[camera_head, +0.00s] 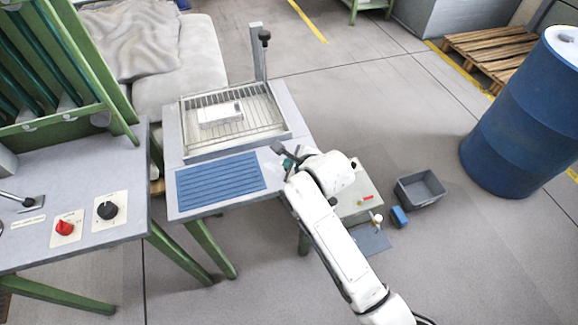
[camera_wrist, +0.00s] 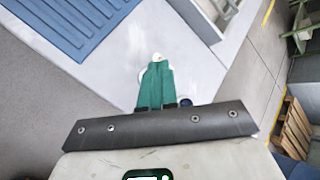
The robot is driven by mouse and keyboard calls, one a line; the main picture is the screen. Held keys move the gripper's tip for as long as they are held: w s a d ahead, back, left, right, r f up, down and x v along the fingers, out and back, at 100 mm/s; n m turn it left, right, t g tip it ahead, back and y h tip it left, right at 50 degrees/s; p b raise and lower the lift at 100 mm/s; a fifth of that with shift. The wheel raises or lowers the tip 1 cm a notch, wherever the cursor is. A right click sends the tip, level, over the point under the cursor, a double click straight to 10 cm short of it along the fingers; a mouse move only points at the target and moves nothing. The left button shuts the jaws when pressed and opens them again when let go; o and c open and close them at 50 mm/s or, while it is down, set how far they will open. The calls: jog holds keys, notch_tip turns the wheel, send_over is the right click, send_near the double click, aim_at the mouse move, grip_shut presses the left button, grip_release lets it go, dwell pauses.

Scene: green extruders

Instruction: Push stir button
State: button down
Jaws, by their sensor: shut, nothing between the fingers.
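My gripper (camera_head: 287,163) is over the right front corner of the grey-topped green-legged table (camera_head: 200,208), beside the wire-rack tray. In the wrist view its green fingers (camera_wrist: 156,68) are together and empty. A small white round piece (camera_wrist: 144,57) shows around and partly behind the fingertips; whether they touch it I cannot tell. A small dark blue round button-like piece (camera_wrist: 186,102) lies just right of the fingers, partly hidden by the black gripper bar. I see no readable label, so I cannot tell which is the stir button. My arm hides this corner in the head view.
A blue ribbed mat (camera_head: 220,182) and a wire-rack tray (camera_head: 186,114) with a white block are on the table. An upright post (camera_head: 257,55) stands behind. The left bench has a red knob (camera_head: 64,227) and a black knob (camera_head: 107,210). A blue barrel (camera_head: 525,115) stands right.

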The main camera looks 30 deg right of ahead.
dwell(0.4)
jog(key=shift+r+p, duration=0.3)
jog(key=shift+p, duration=0.2)
notch_tip(320, 180, up, 6)
jog(key=p, duration=0.5)
jog(key=shift+p, duration=0.35)
